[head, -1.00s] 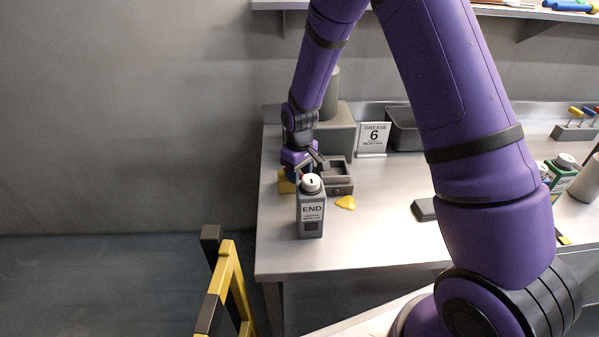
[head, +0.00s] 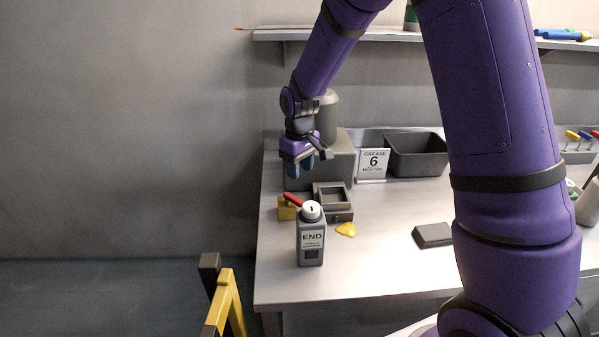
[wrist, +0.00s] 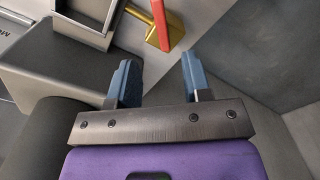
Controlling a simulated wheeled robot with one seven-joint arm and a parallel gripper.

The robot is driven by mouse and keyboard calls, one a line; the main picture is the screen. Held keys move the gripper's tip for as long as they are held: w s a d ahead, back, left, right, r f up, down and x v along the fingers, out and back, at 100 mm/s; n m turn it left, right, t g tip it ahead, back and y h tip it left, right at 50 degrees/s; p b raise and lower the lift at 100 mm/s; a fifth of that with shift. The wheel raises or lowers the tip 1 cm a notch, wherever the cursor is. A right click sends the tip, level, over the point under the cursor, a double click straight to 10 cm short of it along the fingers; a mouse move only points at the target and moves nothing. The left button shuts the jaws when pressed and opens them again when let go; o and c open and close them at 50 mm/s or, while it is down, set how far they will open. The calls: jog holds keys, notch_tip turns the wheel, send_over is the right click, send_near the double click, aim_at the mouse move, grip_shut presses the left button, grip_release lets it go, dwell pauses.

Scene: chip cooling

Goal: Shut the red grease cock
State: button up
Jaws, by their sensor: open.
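In the wrist view the red handle (wrist: 160,24) runs up out of the top edge, above the brass body (wrist: 172,30). My gripper (head: 307,172) is open and empty, above and behind the cock, apart from it. In the wrist view its two blue fingertips (wrist: 155,75) are spread, with the cock beyond them. The handle's far end is cut off in the wrist view.
A grey machine block (head: 340,160), GREASE 6 sign (head: 373,165) and dark bin (head: 416,170) stand behind.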

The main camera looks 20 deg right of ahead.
aim_at(296, 201)
jog(key=shift+w+d, duration=0.1)
jog(key=shift+d, duration=0.05)
jog(key=c, duration=0.5)
jog(key=shift+w+d+f+m, duration=0.15)
jog(key=shift+d+m, duration=0.2)
jog(key=shift+m, duration=0.45)
grip_shut()
jog(key=w+d+m+g+y, duration=0.2)
jog(key=w+d+m+y, duration=0.2)
jog(key=d+m, duration=0.85)
jog(key=a+f+m, duration=0.1)
jog(key=a+f, duration=0.1)
jog(key=f, duration=0.1)
jog(key=s+a+f+m, duration=0.1)
jog(key=a+f, duration=0.1)
jog(key=f, duration=0.1)
jog(key=a+f+m, duration=0.2)
jog(key=a+f, duration=0.1)
jog(key=shift+s, duration=0.25)
jog(key=shift+s+a+f, duration=0.1)
jog(key=shift+s+a, duration=0.2)
jog(key=shift+a, duration=0.3)
jog(key=shift+s+a+f, duration=0.1)
jog(key=shift+s+a, duration=0.2)
jog(key=shift+a, duration=0.3)
jog(key=shift+s+a, duration=0.3)
jog(key=shift+a, duration=0.3)
